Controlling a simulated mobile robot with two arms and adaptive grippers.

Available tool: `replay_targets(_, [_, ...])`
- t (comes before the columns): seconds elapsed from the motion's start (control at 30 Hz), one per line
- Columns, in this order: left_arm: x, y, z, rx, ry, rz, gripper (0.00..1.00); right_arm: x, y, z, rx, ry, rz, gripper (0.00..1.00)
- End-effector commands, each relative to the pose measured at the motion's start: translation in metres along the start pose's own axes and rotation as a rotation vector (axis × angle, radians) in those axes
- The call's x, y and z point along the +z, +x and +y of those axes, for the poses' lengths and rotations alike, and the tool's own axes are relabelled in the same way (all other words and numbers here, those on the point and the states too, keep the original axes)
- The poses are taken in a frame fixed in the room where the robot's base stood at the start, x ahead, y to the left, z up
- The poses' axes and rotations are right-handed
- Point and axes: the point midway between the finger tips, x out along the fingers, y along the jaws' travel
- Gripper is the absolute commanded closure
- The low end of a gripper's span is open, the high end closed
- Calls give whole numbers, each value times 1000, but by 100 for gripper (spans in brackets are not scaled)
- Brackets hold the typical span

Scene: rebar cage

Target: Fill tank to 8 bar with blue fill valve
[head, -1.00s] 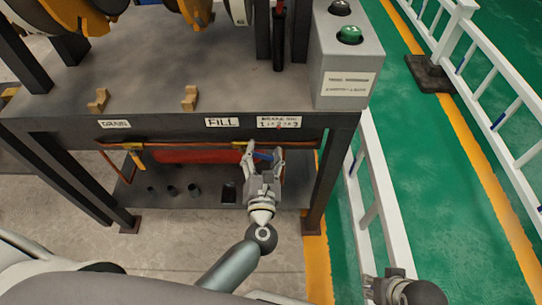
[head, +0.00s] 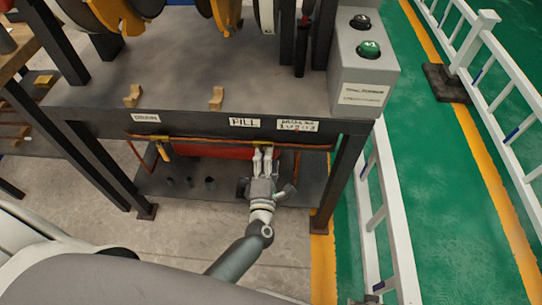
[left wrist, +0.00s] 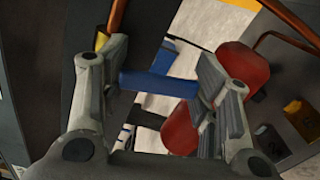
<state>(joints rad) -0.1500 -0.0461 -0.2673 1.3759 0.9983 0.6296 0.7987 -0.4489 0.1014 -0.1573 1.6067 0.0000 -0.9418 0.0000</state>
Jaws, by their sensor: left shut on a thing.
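The blue fill valve handle (left wrist: 158,84) lies between the two fingers of my left gripper (left wrist: 160,88) in the left wrist view, and the gripper is shut on it. In the head view my left gripper (head: 263,158) reaches under the bench front, below the FILL label (head: 244,122); it hides the handle there. The red tank (head: 210,151) lies behind, under the bench; red parts also show in the left wrist view (left wrist: 182,128). No pressure gauge can be read. My right gripper is not in view.
The bench (head: 190,95) overhangs the valves. A copper pipe (head: 215,140) runs below its front edge, with a yellow part under the DRAIN label (head: 146,118). A dark leg (head: 343,185) stands right of my gripper. A white railing (head: 393,215) is further right.

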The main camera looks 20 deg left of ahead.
Motion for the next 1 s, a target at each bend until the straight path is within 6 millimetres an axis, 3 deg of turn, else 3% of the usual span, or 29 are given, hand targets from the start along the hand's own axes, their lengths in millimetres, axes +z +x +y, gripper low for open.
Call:
replay_targets(0.4, [-11, -1, -1, -5, 206, 0, 86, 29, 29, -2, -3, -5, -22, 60])
replay_targets(0.97, [-13, -1, -1, -4, 244, -1, 86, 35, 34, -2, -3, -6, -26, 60])
replay_targets(1.0, [-13, -1, -1, -4, 245, -1, 42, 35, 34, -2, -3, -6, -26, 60])
